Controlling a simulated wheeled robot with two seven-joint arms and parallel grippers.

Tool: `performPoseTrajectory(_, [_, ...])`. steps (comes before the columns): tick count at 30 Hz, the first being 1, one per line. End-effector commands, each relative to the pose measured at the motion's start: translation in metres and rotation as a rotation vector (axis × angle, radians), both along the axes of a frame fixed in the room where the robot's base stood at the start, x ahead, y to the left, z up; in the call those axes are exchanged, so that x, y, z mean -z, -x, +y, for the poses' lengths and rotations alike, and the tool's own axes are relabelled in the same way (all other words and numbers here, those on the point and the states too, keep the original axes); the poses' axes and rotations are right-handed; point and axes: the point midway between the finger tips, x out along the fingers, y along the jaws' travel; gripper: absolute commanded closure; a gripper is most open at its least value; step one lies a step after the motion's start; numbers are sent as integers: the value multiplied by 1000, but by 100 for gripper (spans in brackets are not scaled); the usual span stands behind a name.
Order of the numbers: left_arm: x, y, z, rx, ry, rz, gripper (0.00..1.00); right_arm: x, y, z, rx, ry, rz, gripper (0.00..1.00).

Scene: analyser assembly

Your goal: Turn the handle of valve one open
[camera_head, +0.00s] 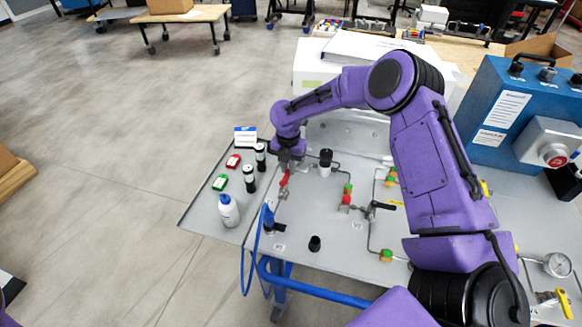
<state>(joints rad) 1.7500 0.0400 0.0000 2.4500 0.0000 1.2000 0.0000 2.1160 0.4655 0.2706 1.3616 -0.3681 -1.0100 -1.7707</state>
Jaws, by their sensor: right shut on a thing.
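My right gripper (287,163) reaches over the metal panel (325,225) from the right and points down. It is shut on a red valve handle (284,180), whose lower end shows just below the jaws. The fingertips are small and partly hidden by the wrist, so the exact grip is hard to see. I cannot read which valve number this is. Another valve with a black handle (383,206) sits farther right on the piping. My left gripper is out of view.
A white bottle (228,211), black cylinders (249,179) and red and green boxes (220,182) stand left of the gripper. A black-topped cylinder (325,160) stands close on its right. A blue box (505,110) stands at the right.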

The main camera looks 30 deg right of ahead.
Motion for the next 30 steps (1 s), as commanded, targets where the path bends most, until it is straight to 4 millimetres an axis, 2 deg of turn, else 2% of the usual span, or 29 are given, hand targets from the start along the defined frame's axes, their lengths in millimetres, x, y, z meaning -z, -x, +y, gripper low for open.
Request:
performPoseTrajectory(21, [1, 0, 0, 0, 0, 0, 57, 0, -3, 3, -69, -1, -1, 100])
performPoseTrajectory(22, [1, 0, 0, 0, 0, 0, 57, 0, -3, 3, -69, -1, -1, 73])
performPoseTrajectory(24, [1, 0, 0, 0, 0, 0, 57, 0, -3, 3, -68, -1, -1, 57])
performPoseTrajectory(30, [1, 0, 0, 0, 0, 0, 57, 0, -3, 3, -67, 0, 0, 57])
